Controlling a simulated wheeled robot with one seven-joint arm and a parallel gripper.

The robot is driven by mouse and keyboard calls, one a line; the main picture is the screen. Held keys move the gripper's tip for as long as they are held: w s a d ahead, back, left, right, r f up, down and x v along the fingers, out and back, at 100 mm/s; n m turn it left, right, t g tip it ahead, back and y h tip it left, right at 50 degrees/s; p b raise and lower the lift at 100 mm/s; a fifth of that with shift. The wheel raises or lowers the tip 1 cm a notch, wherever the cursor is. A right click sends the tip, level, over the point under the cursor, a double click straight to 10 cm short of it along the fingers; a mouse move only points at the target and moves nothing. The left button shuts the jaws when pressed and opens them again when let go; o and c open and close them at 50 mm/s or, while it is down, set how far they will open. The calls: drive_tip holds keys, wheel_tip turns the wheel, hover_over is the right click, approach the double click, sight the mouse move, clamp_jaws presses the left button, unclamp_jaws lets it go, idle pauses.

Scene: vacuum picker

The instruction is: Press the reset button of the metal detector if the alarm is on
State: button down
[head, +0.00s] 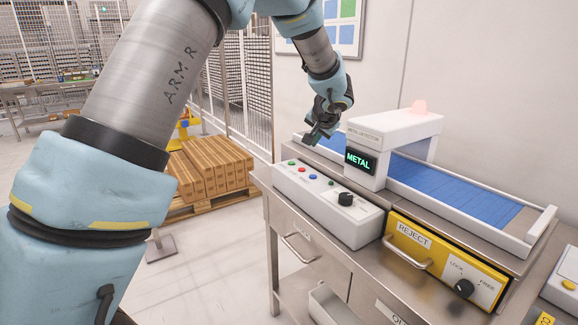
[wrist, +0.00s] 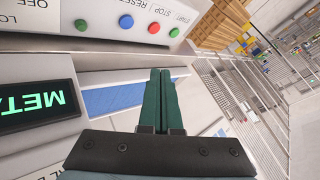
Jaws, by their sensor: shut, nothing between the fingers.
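The metal detector (head: 395,128) is a white arch over a blue conveyor belt. Its display (head: 360,160) shows METAL in green, and part of it shows in the wrist view (wrist: 35,105). The lamp (head: 419,107) on top glows pale red. The white control box (head: 345,222) carries a blue button (head: 314,177) between a red button (head: 302,170) and a green one.
A black knob (head: 345,199) stands on the same box. The yellow REJECT drawer (head: 445,262), with handle and lock knob (head: 464,288), is to the right. The belt (head: 450,188) has low side rails. Boxes on a pallet (head: 208,168) stand on the floor at left.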

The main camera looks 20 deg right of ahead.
drive_tip(key=shift+w+d+r, duration=0.15)
drive_tip(key=shift+w+d, duration=0.1)
drive_tip(key=shift+w, duration=0.15)
drive_tip(key=b, duration=0.6)
hover_over(313, 179)
wheel_tip(313, 179, down, 8)
drive_tip(key=shift+f, duration=0.1)
drive_tip(key=shift+f+b, duration=0.35)
drive_tip(key=shift+b, duration=0.15)
drive_tip(key=shift+f+b, duration=0.75)
drive_tip(key=shift+b, duration=0.65)
idle(1.9)
drive_tip(key=shift+r, duration=0.15)
drive_tip(key=shift+r+p, duration=0.3)
drive_tip(key=shift+r, duration=0.35)
drive_tip(key=shift+r, duration=0.1)
